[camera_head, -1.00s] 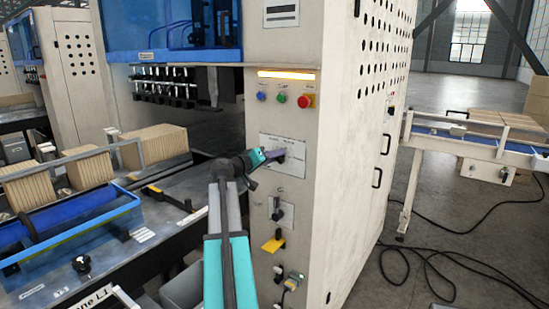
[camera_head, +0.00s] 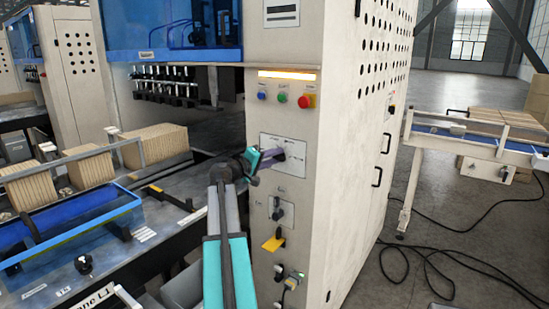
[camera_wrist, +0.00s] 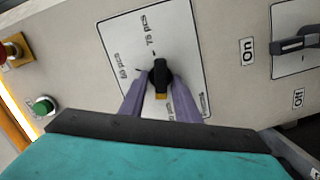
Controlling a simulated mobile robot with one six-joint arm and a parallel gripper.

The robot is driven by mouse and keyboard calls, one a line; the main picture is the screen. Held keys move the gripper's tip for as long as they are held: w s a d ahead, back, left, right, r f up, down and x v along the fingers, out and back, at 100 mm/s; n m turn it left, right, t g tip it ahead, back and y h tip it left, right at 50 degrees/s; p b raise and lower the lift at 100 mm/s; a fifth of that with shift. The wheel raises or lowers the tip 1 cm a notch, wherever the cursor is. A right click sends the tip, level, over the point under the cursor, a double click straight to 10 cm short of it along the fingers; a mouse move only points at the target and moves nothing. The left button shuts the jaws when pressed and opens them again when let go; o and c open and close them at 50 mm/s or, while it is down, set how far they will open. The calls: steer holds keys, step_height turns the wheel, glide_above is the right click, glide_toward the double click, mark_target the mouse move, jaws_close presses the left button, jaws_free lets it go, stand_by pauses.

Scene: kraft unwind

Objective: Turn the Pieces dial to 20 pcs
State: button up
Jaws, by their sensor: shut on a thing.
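The Pieces dial (camera_wrist: 161,73) is a black knob on a white plate (camera_wrist: 190,40) on the cream machine front. In the wrist view the plate's printing appears turned; "75 pcs" reads above the knob and another, less clear "pcs" label is at its left. An orange mark shows at the knob's lower end. My gripper (camera_wrist: 161,80) has its two purple fingers on either side of the knob, shut on it.
A lever switch (camera_wrist: 295,45) marked On and Off is beside the plate. Below the plate in the head view are a black switch (camera_head: 277,213) and a yellow piece (camera_head: 273,243). Blue, green and red buttons (camera_head: 282,98) are above. Cables lie on the floor at right.

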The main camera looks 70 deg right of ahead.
mark_target(276, 158)
stand_by(0.3)
steer(key=shift+f+n+p, duration=0.1)
steer(key=shift+n+p, duration=0.45)
steer(key=shift+n, duration=1.15)
steer(key=o, duration=1.6)
steer(key=shift+s+b+v, duration=0.15)
steer(key=shift+b+v, duration=0.15)
steer(key=shift+v, duration=1.1)
steer(key=shift+s+b+v, duration=0.2)
steer(key=shift+b+v, duration=0.1)
steer(key=shift+v, duration=1.05)
steer(key=shift+w+a+f, duration=0.1)
steer(key=shift+a+f, duration=0.05)
steer(key=shift+a, duration=0.2)
